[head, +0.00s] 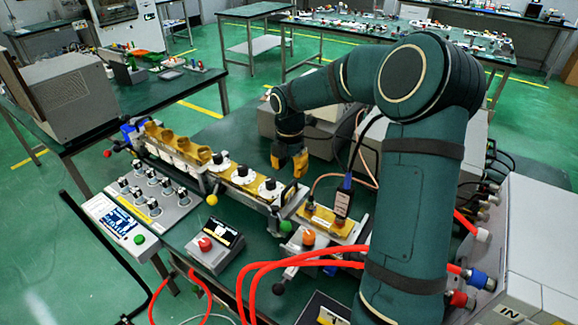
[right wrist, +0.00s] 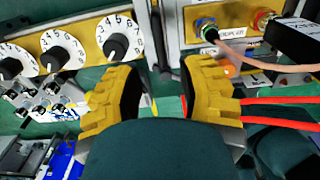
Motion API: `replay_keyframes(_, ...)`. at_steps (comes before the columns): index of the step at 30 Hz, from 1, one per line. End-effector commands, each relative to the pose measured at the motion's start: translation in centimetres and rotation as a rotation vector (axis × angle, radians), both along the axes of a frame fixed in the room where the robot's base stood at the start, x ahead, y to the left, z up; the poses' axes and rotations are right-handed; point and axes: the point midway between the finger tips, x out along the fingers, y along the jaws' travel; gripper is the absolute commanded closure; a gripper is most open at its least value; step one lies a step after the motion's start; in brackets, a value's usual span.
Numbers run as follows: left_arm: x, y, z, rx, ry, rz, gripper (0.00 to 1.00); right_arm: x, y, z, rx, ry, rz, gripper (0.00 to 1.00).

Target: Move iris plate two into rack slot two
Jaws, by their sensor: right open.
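My right gripper (head: 290,165) hangs fingers-down beside the long gold-and-silver assembly (head: 225,172) with white dials. In the right wrist view its yellow fingers (right wrist: 162,95) are apart, with nothing visible between them. White numbered dials with black knobs (right wrist: 120,42) lie left of the fingers there. A gold block with coloured connectors (right wrist: 222,28) lies beyond the right finger. I cannot pick out iris plate two or rack slot two with certainty. Several gold pieces (head: 172,140) stand along the far-left part of the assembly. My left gripper is not in view.
A control panel with knobs and a blue screen (head: 125,217) sits front left. Red cables (head: 300,264) and grey instrument cases (head: 535,240) crowd the right side. A black probe (head: 343,198) stands near the gripper.

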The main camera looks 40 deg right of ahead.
Motion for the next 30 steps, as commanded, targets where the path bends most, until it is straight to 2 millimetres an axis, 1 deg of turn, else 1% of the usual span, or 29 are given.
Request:
replay_keyframes(1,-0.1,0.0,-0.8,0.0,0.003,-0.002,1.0,0.0,0.0,-0.9,0.0,0.0,0.0,0.62)
replay_keyframes(11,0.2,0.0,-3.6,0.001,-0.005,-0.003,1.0,0.0,0.0,-3.9,0.001,0.0,-0.001,0.62)
replay_keyframes(24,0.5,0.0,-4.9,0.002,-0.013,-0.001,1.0,0.0,0.0,-7.4,0.001,0.0,-0.002,0.62)
replay_keyframes(30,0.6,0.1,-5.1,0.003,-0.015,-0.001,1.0,0.0,0.0,-7.9,0.001,0.0,-0.002,0.62)
